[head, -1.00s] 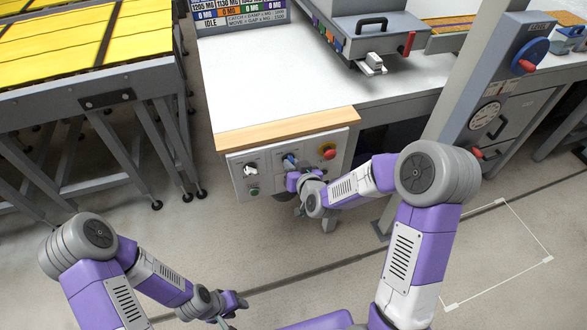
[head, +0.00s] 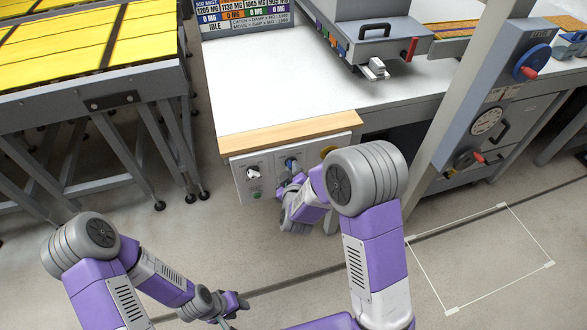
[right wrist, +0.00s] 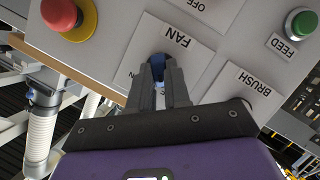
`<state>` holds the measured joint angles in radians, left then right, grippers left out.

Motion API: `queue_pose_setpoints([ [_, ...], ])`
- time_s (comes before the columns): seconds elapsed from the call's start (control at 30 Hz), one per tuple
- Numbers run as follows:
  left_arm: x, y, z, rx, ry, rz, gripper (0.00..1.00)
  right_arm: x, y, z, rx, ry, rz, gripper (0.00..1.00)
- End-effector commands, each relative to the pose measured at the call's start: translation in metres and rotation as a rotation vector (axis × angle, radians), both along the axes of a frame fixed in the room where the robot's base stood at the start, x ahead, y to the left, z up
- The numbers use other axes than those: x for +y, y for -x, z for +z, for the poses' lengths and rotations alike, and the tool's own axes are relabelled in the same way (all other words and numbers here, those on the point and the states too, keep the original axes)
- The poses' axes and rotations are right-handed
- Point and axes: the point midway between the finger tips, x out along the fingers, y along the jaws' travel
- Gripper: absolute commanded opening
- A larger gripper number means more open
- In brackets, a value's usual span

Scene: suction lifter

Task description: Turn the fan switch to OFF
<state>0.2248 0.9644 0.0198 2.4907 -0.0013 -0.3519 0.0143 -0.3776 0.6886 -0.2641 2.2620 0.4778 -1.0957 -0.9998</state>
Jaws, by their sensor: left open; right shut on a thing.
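The control panel (head: 243,183) is on the front of the white bench. The blue fan switch (head: 291,163) sits on it, and also shows in the right wrist view (right wrist: 158,62) beside the upside-down FAN label (right wrist: 181,38). My right gripper (head: 287,181) is shut on the blue switch; in the right wrist view its fingertips (right wrist: 162,72) hide most of the knob. My left gripper (head: 236,308) is open and empty, low over the floor.
A red stop button (right wrist: 65,14) sits near the fan switch; my right arm mostly covers it in the head view. A white switch (head: 254,173) and green button (head: 257,194) are to the left. A roller conveyor (head: 80,95) stands left, a grey column (head: 460,110) right.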

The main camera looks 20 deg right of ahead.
Motion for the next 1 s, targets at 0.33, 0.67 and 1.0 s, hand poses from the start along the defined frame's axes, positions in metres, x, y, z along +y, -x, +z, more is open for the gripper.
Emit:
queue_pose_setpoints([
  [0.33, 0.0000, 0.0000, 0.0034, 0.000, 0.000, 0.000, 0.43, 0.0005, 0.0004, -0.0013, -0.002, 0.121, -0.001, 0.00],
  [0.67, 0.0000, 0.0000, 0.0036, 0.000, 0.000, 0.000, 0.43, 0.0003, 0.0005, -0.0020, -0.003, 0.138, 0.000, 0.00],
  [1.0, 0.0001, 0.0000, 0.0036, 0.000, 0.000, 0.000, 0.43, 0.0004, 0.0004, -0.0018, -0.002, 0.136, 0.000, 0.41],
])
